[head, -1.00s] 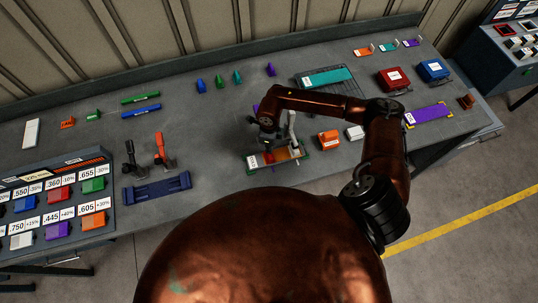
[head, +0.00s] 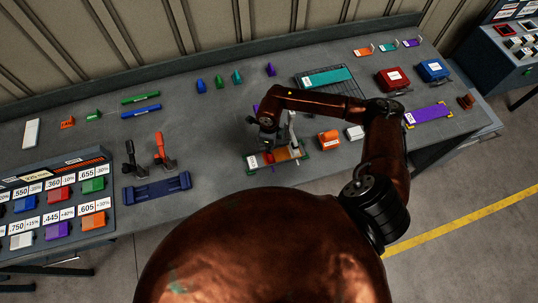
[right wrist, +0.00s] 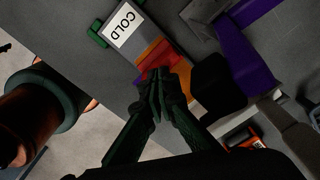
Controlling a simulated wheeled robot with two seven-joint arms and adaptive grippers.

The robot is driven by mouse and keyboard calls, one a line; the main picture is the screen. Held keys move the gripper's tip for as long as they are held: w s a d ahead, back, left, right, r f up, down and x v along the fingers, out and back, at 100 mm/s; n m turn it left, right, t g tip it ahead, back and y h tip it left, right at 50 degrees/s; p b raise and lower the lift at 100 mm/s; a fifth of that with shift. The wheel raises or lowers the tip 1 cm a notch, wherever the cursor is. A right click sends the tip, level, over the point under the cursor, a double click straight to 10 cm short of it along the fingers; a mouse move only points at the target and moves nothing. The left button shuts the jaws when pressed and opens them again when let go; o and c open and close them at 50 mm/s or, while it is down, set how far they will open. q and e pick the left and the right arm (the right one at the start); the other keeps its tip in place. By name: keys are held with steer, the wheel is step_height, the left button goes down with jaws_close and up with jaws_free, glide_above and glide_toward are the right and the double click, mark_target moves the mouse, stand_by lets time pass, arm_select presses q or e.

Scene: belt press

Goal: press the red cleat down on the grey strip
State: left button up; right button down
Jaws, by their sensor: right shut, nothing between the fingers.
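My right gripper (right wrist: 159,74) is shut and points down at the small press bed (head: 304,171) in the middle of the bench. In the right wrist view its closed fingertips meet the red cleat (right wrist: 156,60), or hover just over it; I cannot tell which. The cleat lies across an orange piece (right wrist: 151,47), beside a plate with a white COLD label (right wrist: 121,30). The fingers hide part of the cleat. I cannot make out the grey strip for certain under these pieces. My left gripper is not in view.
A purple part (right wrist: 243,55) and a dark block (right wrist: 215,85) stand close right of the fingers in the wrist view.

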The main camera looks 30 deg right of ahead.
steer(key=shift+f+b, duration=0.75)
steer(key=shift+f, duration=0.15)
stand_by(0.4)
steer(key=shift+s+f+b, duration=0.2)
steer(key=shift+f+b, duration=0.05)
steer(key=shift+b, duration=0.25)
stand_by(1.5)
steer(key=shift+w+r+p, duration=0.1)
steer(key=shift+r+p, duration=0.35)
steer(key=shift+r, duration=0.35)
step_height(320, 180, up, 7)
steer(key=p, duration=0.3)
steer(key=shift+w+f, duration=0.1)
steer(key=shift+f, duration=0.05)
